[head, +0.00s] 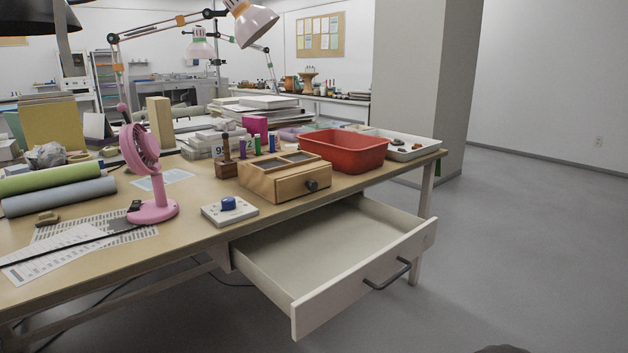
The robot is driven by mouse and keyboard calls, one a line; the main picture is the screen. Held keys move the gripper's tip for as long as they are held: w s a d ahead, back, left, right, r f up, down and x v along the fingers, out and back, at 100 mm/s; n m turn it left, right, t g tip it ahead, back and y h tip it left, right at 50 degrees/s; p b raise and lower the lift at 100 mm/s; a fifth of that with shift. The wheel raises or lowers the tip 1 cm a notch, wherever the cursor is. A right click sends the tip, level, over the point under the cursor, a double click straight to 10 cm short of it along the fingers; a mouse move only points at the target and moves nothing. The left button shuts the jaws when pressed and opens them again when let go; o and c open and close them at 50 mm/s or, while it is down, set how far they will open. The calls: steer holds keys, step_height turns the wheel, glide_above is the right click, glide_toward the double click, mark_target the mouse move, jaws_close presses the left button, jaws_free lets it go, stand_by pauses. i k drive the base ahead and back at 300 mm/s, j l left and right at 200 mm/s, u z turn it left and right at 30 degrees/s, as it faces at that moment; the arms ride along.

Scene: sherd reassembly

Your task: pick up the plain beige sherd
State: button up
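A white tray (428,150) at the far right end of the table holds several small sherds (402,148), some dark and some brownish. They are too small to tell whether one is plain beige. A small tan-brown lump (47,218) lies on the left of the table by the printed sheets; I cannot tell whether it is a sherd. My gripper is not recognisable in the head view. Only a dark rounded shape (502,349) shows at the bottom edge, and I cannot tell what it is.
An open, empty drawer (335,255) juts out below the table's front edge. A red bin (343,150), a wooden box (284,176), a pink fan (150,175) and a blue-button device (229,209) stand along the front. Desk lamps overhang the back. The floor at right is clear.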

mark_target(47, 218)
steer(key=u, duration=1.7)
